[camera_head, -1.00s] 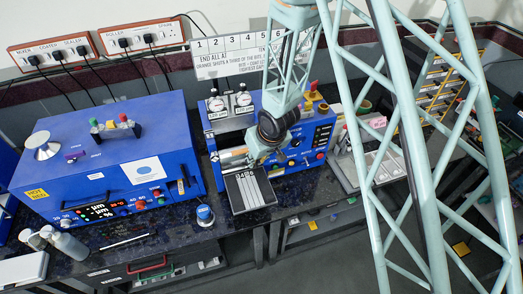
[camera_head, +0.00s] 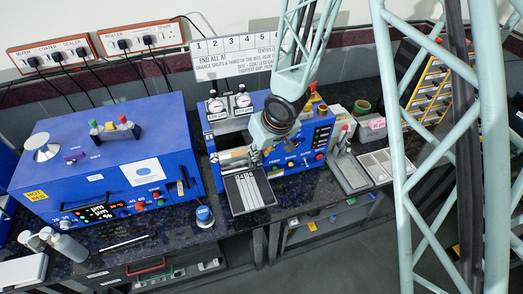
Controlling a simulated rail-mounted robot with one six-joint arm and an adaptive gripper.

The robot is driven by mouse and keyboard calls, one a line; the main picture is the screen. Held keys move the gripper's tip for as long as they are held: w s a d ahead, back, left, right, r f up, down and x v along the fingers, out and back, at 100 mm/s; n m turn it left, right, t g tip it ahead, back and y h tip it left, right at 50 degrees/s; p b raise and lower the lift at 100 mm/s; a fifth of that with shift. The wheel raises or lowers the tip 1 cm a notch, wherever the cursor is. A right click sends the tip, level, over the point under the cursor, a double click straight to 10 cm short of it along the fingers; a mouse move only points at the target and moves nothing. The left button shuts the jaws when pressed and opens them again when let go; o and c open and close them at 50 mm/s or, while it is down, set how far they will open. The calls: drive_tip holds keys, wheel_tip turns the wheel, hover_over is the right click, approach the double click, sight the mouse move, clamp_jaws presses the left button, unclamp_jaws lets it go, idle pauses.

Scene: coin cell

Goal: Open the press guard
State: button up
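The blue roller machine (camera_head: 290,163) stands mid-bench, with two dial gauges on top, a silver roller (camera_head: 234,158) at its front left and a ruled tray (camera_head: 248,191) in front. I cannot clearly make out a separate press guard; the roller area is partly hidden by my arm's end. My gripper (camera_head: 258,148) is in front of the machine's upper face, just right of the roller. It is small and seen mostly from behind, so I cannot tell its fingers' opening or whether it touches anything.
A larger blue machine (camera_head: 105,165) stands at left, with bottles (camera_head: 62,241) at its front. A small blue round pot (camera_head: 204,215) sits left of the ruled tray. Grey trays (camera_head: 385,167) lie at right. A sign board (camera_head: 235,57) stands behind. My lattice arm covers the right side.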

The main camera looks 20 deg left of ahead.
drive_tip(key=shift+v, duration=0.8)
